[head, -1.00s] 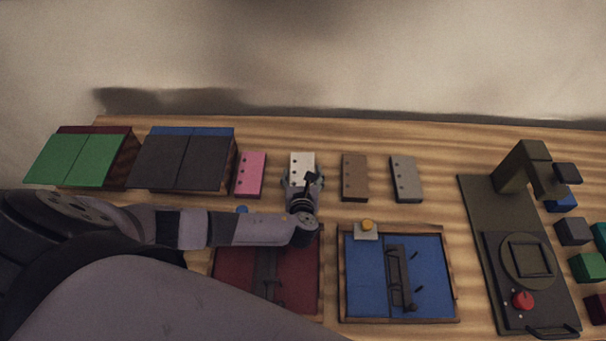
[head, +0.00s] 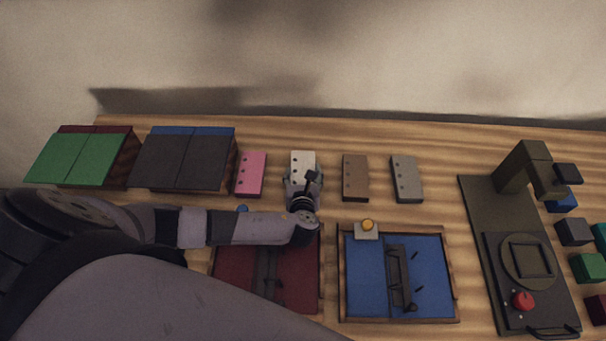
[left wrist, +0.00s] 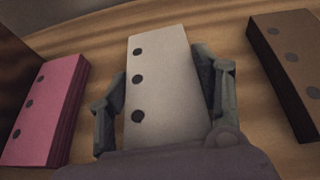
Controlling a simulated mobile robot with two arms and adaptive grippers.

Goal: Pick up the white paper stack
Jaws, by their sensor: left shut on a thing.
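The white paper stack (head: 302,161) lies in the row of stacks at the back of the table, its near part hidden by my left gripper (head: 303,180). In the left wrist view the white paper stack (left wrist: 163,80) shows three dark holes along its left side. There the fingers of my left gripper (left wrist: 166,98) are on both sides of the stack, shut on it. I cannot tell whether the stack is clear of the table. My right gripper is not in view.
A pink stack (head: 250,175) is to the left, and a brown stack (head: 355,178) and a grey stack (head: 406,179) are to the right. Black covers (head: 180,160) and green covers (head: 80,158) stand farther left. Red (head: 295,285) and blue (head: 430,270) trays lie in front. A dark press (head: 520,240) stands at right.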

